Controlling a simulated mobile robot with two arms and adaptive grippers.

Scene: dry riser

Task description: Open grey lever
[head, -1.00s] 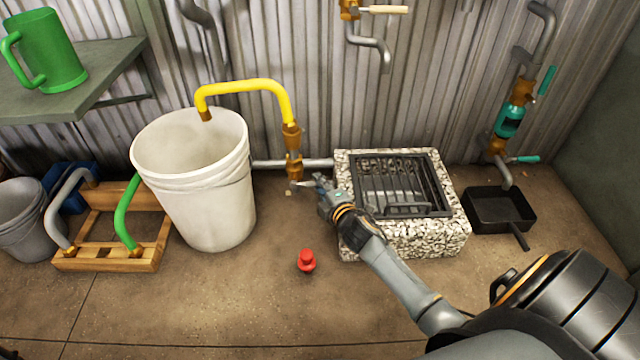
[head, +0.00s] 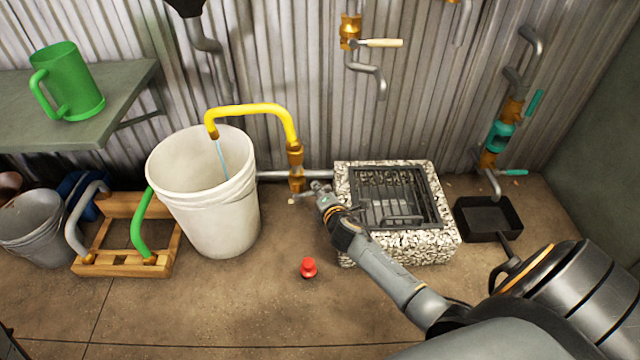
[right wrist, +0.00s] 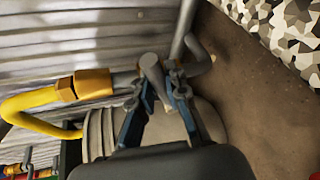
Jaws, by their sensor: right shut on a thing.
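The grey lever (right wrist: 152,72) shows between my right gripper's blue fingers in the right wrist view. It belongs to the pipe with brass fittings (head: 296,165) below the yellow pipe (head: 255,108). My right gripper (head: 314,192) is shut on the lever, beside the lower brass fitting. The lever is small and partly hidden by the gripper in the head view. A thin stream of water (head: 221,160) runs from the yellow pipe's mouth into the white bucket (head: 203,225). My left gripper is not in view.
A stone-walled drain with a grate (head: 398,245) stands just right of my gripper. A red knob-like piece (head: 308,268) lies on the open floor in front. A wooden rack (head: 120,268) with grey and green pipes is left of the bucket. A black pan (head: 485,220) is at right.

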